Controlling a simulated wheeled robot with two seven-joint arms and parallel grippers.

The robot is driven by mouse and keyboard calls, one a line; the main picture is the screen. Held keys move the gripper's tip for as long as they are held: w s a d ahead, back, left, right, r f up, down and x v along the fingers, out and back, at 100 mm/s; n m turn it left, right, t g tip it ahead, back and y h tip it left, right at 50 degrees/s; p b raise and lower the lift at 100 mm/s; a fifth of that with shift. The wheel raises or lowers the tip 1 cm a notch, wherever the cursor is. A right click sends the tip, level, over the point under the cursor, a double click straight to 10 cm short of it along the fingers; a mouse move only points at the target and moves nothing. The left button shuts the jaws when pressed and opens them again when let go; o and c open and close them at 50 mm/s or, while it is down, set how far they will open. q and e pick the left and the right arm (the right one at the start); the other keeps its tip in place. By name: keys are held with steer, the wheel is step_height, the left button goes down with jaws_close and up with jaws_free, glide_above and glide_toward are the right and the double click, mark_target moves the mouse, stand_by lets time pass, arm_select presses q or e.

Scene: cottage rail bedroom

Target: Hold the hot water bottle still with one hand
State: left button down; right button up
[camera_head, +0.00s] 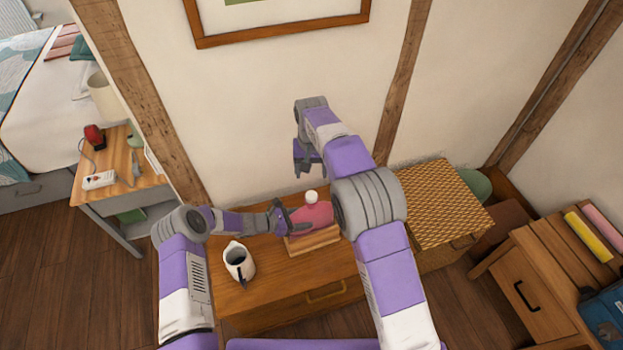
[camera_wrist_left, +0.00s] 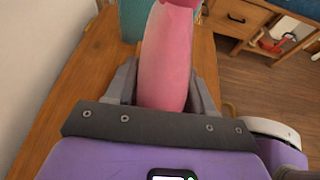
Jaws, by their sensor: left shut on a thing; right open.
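The pink hot water bottle (camera_head: 317,217), with a white stopper (camera_head: 311,197) on top, sits at a wooden stand (camera_head: 318,243) on the dresser. My left gripper (camera_head: 284,219) is shut on its left side. In the left wrist view the pink bottle (camera_wrist_left: 165,60) stands between the two grey fingers (camera_wrist_left: 162,90). My right gripper (camera_head: 306,158) is raised above and behind the bottle, close to the wall, open and empty. My right arm hides part of the area to the right of the bottle.
A white jug (camera_head: 238,261) with a dark inside stands on the wooden dresser (camera_head: 270,295), left of the bottle. A woven basket (camera_head: 440,205) is on the right. A nightstand (camera_head: 118,165) stands at the left by the bed. The dresser's front left is clear.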

arm_select(q)
steer(key=shift+s+f, duration=0.1)
arm_select(e)
steer(key=shift+r, duration=0.35)
arm_select(q)
steer(key=shift+c, duration=1.6)
jaws_free()
steer(key=p+v, duration=0.1)
steer(key=v, duration=0.6)
steer(key=shift+a, duration=0.25)
arm_select(e)
steer(key=shift+r, duration=0.6)
arm_select(q)
steer(key=shift+s+r, duration=0.1)
steer(key=shift+r, duration=0.1)
